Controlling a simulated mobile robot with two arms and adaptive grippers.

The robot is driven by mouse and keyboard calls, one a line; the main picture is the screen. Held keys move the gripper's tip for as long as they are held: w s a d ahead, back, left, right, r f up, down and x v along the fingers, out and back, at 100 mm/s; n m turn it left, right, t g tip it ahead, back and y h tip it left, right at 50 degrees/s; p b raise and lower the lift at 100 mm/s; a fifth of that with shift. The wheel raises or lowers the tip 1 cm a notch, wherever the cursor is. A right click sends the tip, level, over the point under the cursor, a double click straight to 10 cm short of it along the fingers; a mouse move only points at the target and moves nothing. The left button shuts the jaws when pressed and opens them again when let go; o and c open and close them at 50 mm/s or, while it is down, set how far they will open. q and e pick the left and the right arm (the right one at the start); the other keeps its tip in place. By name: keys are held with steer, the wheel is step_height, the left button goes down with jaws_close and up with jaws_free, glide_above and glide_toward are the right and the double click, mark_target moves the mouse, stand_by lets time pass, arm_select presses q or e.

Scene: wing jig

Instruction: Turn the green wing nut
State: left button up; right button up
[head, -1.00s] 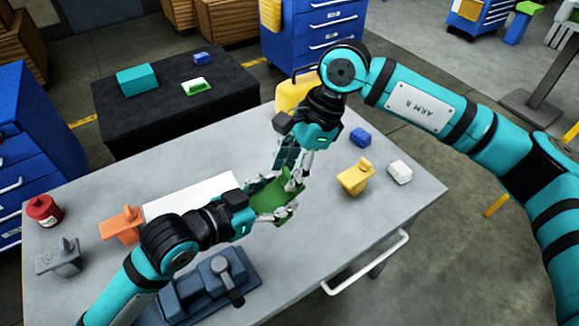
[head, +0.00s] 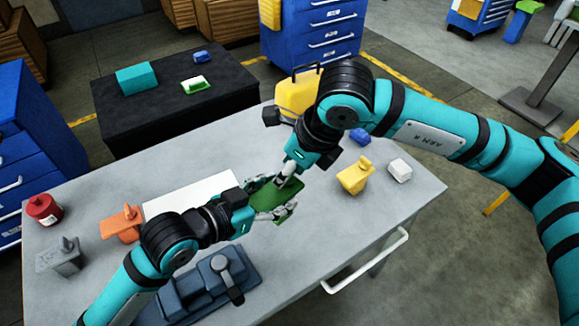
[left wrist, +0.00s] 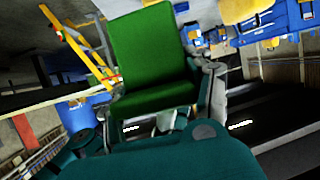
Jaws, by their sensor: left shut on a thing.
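The green block (head: 277,200) is held above the table, in front of the white sheet. My left gripper (head: 272,197) is shut on it from the left side. In the left wrist view the green block (left wrist: 150,55) shows a broad plain face between the fingers; no wing shows there. My right gripper (head: 287,182) comes down from above at the far upper side of the green block. Its fingers overlap the block in the picture and hide part of its top, where a wing nut cannot be made out. Whether those fingers are open or shut is unclear.
A yellow winged block (head: 355,176), a white block (head: 400,172) and a blue block (head: 360,136) stand at right. An orange block (head: 122,224), grey block (head: 60,256) and red can (head: 43,208) stand at left. A dark blue fixture (head: 205,292) is near the front edge.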

steer(key=shift+m+t+h, duration=0.3)
steer(key=shift+m+t, duration=0.1)
steer(key=shift+m, duration=0.7)
steer(key=o, duration=1.2)
steer(key=shift+c, duration=0.2)
steer(key=v, duration=1.2)
steer(key=shift+a, duration=0.15)
